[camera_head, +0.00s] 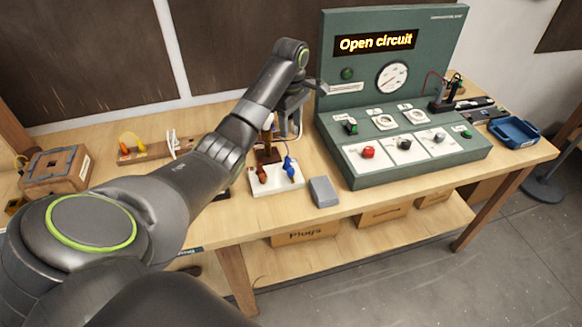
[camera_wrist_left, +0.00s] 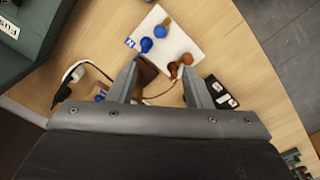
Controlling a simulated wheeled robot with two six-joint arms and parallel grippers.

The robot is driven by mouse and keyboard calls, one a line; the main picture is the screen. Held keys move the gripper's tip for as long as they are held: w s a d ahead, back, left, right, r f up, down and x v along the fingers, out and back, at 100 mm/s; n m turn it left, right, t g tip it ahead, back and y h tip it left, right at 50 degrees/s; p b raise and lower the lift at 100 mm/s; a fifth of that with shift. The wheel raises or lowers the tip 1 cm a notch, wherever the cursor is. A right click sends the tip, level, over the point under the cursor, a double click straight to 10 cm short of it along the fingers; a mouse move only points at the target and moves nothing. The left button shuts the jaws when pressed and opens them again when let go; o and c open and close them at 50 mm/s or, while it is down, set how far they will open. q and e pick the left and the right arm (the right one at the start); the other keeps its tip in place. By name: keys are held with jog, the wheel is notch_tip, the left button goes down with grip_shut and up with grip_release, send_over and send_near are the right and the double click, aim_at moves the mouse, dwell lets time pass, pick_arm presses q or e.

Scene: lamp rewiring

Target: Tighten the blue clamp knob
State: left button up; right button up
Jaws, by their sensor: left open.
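The blue clamp knob (camera_head: 290,168) stands on a white terminal block (camera_head: 262,187) on the workbench. The wrist view shows two blue rounded parts (camera_wrist_left: 146,44) close together near an edge of the white block (camera_wrist_left: 186,40); I cannot tell which is the knob's top. Brown-red parts (camera_wrist_left: 187,59) sit on the same block. My left gripper (camera_wrist_left: 160,82) is open, its two fingers pointing toward the block, with the blue parts ahead of and apart from them. In the head view my left forearm and wrist hide much of the gripper. My right gripper is out of view.
A green test console (camera_head: 340,172) reading "Open circuit" stands just right of the block. A small grey box (camera_head: 323,191) lies in front. A white-and-black plug with a cable (camera_wrist_left: 72,75) lies near the fingers. A blue tray (camera_head: 515,132) sits at the far right.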

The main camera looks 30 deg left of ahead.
aim_at(291, 170)
pick_arm(q)
notch_tip(291, 170, down, 17)
jog(key=shift+f+p, duration=0.15)
jog(key=shift+p, duration=0.2)
jog(key=shift+c, duration=0.2)
grip_shut()
